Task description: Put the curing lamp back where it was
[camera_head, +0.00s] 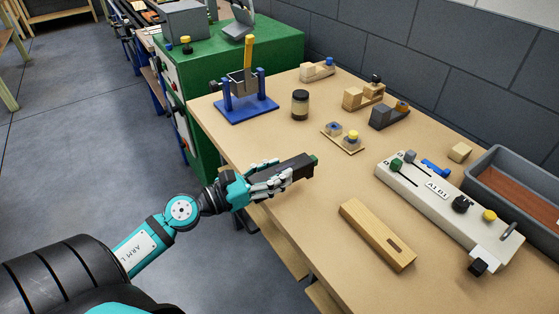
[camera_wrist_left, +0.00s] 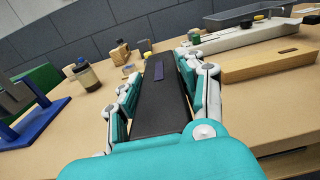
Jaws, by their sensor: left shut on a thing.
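The curing lamp looks to be the dark, boxy bar (camera_head: 297,166) in my left gripper (camera_head: 280,178). It has a small green part at its far end in the head view. The left gripper is shut around the bar, just over the table's near left edge. In the left wrist view the black bar (camera_wrist_left: 160,95) runs forward between the teal and white fingers (camera_wrist_left: 165,90). The bar appears held above the table top; the exact gap cannot be told. My right gripper is not in view.
A slotted wooden block (camera_head: 375,236) lies right of the gripper. Behind it are a long white control unit (camera_head: 440,205) and a grey tray (camera_head: 487,170). A blue stand (camera_head: 247,107), a jar (camera_head: 300,105) and wooden blocks stand farther back. Bare table lies around the lamp.

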